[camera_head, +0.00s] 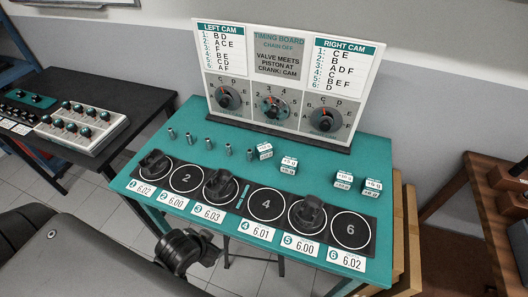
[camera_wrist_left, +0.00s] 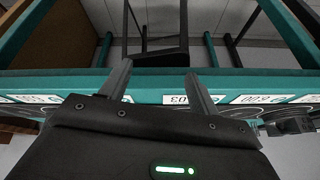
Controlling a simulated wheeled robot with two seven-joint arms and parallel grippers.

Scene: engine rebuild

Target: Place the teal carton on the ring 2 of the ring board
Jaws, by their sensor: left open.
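The black ring board (camera_head: 276,204) lies along the front of the teal table, with numbered rings. Ring 2 (camera_head: 186,178) is bare, and so are rings 4 and 6. Rings 1, 3 and 5 each hold a dark part. My left gripper (camera_head: 205,241) is open and empty at the table's front edge. Its two fingers show apart in the left wrist view (camera_wrist_left: 158,82). My right gripper is not in view.
A timing board (camera_head: 279,85) with dials stands at the table's back. A row of small metal pins (camera_head: 210,144) stands behind the ring board. Number labels (camera_head: 211,213) line the front edge. A black side table (camera_head: 97,115) with a knobbed box (camera_head: 82,130) is at left.

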